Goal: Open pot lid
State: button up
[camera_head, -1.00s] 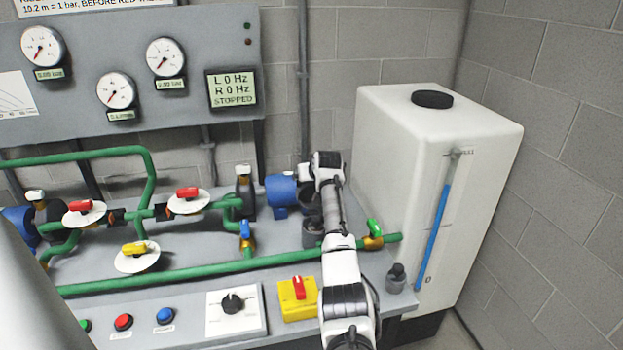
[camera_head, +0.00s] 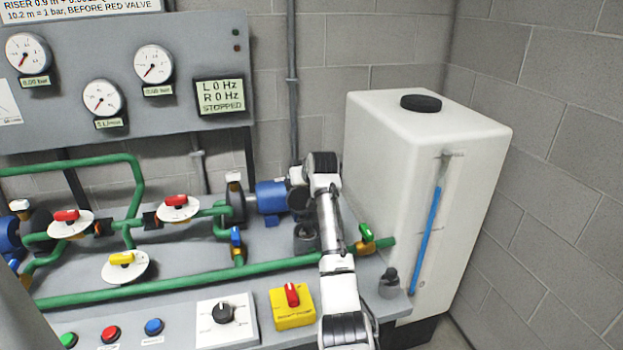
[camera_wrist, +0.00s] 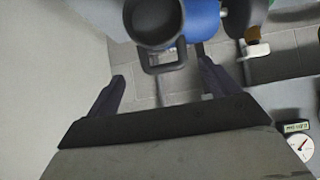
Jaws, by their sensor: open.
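A dark grey round pot (camera_wrist: 153,22) shows at the top of the wrist view, with a squarish loop handle (camera_wrist: 166,66) on its near side. My gripper (camera_wrist: 160,68) is open, with one finger on each side of the loop and visible gaps between. I cannot tell the lid apart from the pot body. In the head view, a dark pot (camera_head: 305,240) stands by the blue pump motor, partly behind my arm. My fingers are hidden there.
A blue motor (camera_head: 271,196) stands just left of my arm. Green pipes (camera_head: 180,285) and a green-handled valve (camera_head: 366,235) are close by. A white tank (camera_head: 430,150) stands to the right. A yellow switch box (camera_head: 292,308) is on the front panel.

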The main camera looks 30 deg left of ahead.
jog(key=b+v, duration=0.1)
jog(key=v, duration=0.7)
jog(key=shift+b, duration=0.35)
jog(key=shift+d, duration=0.15)
